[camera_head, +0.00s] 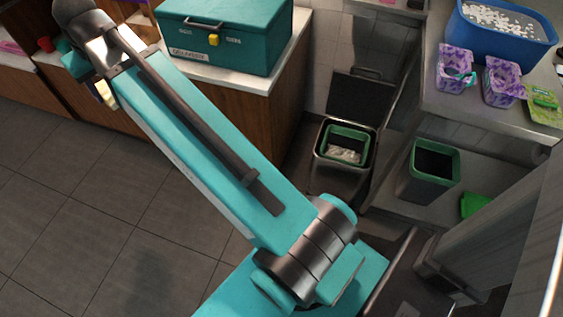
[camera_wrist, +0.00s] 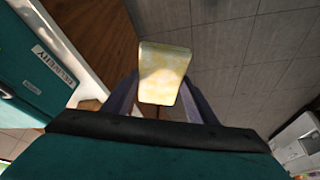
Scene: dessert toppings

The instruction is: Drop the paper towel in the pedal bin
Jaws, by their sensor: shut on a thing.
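The paper towel (camera_wrist: 164,72), pale yellow and white, is held between the two fingers of my gripper (camera_wrist: 158,98) in the wrist view. In the head view a small pale yellow piece of it (camera_head: 105,94) shows beside my arm at upper left; my gripper is mostly hidden there. The pedal bin (camera_head: 319,150) stands on the floor right of centre, its dark lid (camera_head: 361,97) raised. It has a green inner rim and crumpled whitish stuff inside. My gripper is well to the left of the bin, apart from it.
A teal cooler box (camera_head: 235,52) sits on a wood-sided counter (camera_head: 287,80) left of the bin. A green-rimmed dark bin (camera_head: 435,150) stands on a low shelf at right. Above it, a counter holds a blue tub (camera_head: 505,38) and purple packs (camera_head: 455,72). Grey tiled floor is open at left.

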